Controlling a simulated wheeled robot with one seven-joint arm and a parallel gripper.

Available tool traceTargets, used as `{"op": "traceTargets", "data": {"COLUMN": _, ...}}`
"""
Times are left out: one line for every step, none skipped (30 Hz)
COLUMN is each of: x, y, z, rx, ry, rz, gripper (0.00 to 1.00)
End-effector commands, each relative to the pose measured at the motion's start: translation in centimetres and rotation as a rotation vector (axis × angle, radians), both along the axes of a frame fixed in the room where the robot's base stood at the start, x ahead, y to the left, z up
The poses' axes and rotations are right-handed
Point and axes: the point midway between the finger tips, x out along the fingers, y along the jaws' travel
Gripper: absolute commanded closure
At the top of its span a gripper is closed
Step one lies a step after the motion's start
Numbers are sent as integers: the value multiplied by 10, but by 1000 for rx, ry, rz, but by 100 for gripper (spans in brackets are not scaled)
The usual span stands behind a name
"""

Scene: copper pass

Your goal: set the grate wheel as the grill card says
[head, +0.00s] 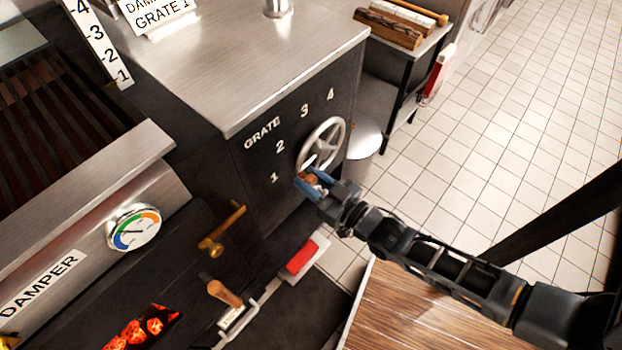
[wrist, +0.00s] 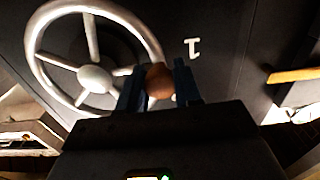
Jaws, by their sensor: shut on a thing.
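The grate wheel (head: 323,143) is a silver spoked handwheel on the dark front panel, with GRATE and the numerals 1 to 4 along its left and upper side. It fills the left of the wrist view (wrist: 95,78). My gripper (head: 310,182) is shut on the wheel's brown knob (wrist: 158,80), its blue fingers on either side of it. The knob is at the wheel's lower left, and the nearest numeral is 1 (head: 274,178). No pointer on the wheel can be made out. The grill card (head: 158,12) reads GRATE 1; its upper line is cut off.
A round gauge (head: 133,228) and a DAMPER label (head: 42,283) are on the grill front at left. A brass handle (head: 222,230) and a wooden handle (head: 224,292) stick out below the wheel's left. Glowing coals (head: 140,330) show lower left. Tiled floor (head: 480,140) is open at right.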

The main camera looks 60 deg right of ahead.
Motion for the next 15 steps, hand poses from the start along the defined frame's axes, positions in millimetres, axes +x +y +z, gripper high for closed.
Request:
{"op": "traceTargets", "data": {"x": -1, "y": 0, "z": -2, "rx": 0, "ry": 6, "rz": 0, "gripper": 100}}
{"op": "traceTargets", "data": {"x": -1, "y": 0, "z": -3, "rx": 0, "ry": 6, "rz": 0, "gripper": 100}}
{"op": "traceTargets", "data": {"x": -1, "y": 0, "z": -3, "rx": 1, "ry": 6, "rz": 0, "gripper": 100}}
{"op": "traceTargets", "data": {"x": -1, "y": 0, "z": -3, "rx": 1, "ry": 6, "rz": 0, "gripper": 100}}
{"op": "traceTargets", "data": {"x": -1, "y": 0, "z": -3, "rx": 1, "ry": 7, "rz": 0, "gripper": 100}}
{"op": "traceTargets", "data": {"x": -1, "y": 0, "z": -3, "rx": 1, "ry": 7, "rz": 1, "gripper": 100}}
{"op": "traceTargets", "data": {"x": -1, "y": 0, "z": -3, "rx": 1, "ry": 7, "rz": 0, "gripper": 64}}
{"op": "traceTargets", "data": {"x": -1, "y": 0, "z": -3, "rx": 1, "ry": 7, "rz": 0, "gripper": 62}}
{"op": "traceTargets", "data": {"x": -1, "y": 0, "z": -3, "rx": 1, "ry": 7, "rz": 0, "gripper": 58}}
{"op": "traceTargets", "data": {"x": -1, "y": 0, "z": -3, "rx": 1, "ry": 6, "rz": 0, "gripper": 55}}
{"op": "traceTargets", "data": {"x": -1, "y": 0, "z": -3, "rx": 1, "ry": 6, "rz": 0, "gripper": 52}}
{"op": "traceTargets", "data": {"x": -1, "y": 0, "z": -2, "rx": 1, "ry": 5, "rz": 0, "gripper": 48}}
{"op": "traceTargets", "data": {"x": -1, "y": 0, "z": -2, "rx": 1, "ry": 5, "rz": 0, "gripper": 45}}
{"op": "traceTargets", "data": {"x": 0, "y": 0, "z": -2, "rx": 1, "ry": 5, "rz": 0, "gripper": 42}}
{"op": "traceTargets", "data": {"x": 0, "y": 0, "z": -2, "rx": 1, "ry": 4, "rz": 0, "gripper": 40}}
